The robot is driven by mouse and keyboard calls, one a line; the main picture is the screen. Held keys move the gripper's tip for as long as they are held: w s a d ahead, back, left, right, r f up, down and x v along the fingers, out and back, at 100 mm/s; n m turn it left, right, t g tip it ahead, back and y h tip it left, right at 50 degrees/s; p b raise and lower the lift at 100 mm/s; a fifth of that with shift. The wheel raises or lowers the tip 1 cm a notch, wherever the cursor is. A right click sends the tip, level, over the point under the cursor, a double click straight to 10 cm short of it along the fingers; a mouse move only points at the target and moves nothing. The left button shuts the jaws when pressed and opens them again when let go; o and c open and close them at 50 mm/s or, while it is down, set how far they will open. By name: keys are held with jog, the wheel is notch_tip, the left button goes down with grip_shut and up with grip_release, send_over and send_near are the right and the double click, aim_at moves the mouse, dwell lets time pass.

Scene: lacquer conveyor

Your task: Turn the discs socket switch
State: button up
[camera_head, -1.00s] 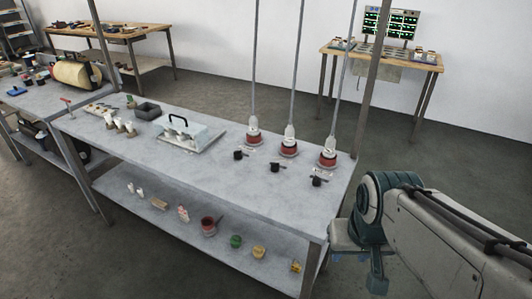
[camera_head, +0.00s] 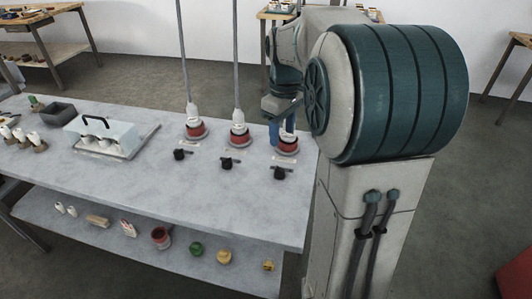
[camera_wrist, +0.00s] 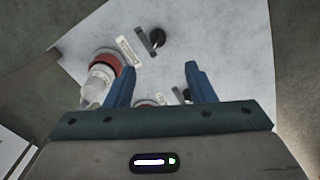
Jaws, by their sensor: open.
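A black switch sits in front of each: left (camera_head: 181,154), middle (camera_head: 227,163) and right (camera_head: 280,173).
A clear-lidded box (camera_head: 105,135) with a black handle and a dark tray (camera_head: 58,114) stand on the table (camera_head: 130,180) to the left. Cords rise from the left and middle sockets. Several small items, including a green pot (camera_head: 196,249), are on the lower shelf.

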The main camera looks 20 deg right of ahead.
aim_at(280, 168)
jog(key=f, duration=0.4)
jog(key=f+b, duration=0.1)
jog(key=f, duration=0.9)
jog(key=shift+w, duration=0.35)
jog(key=shift+r, duration=0.1)
jog(key=c, duration=1)
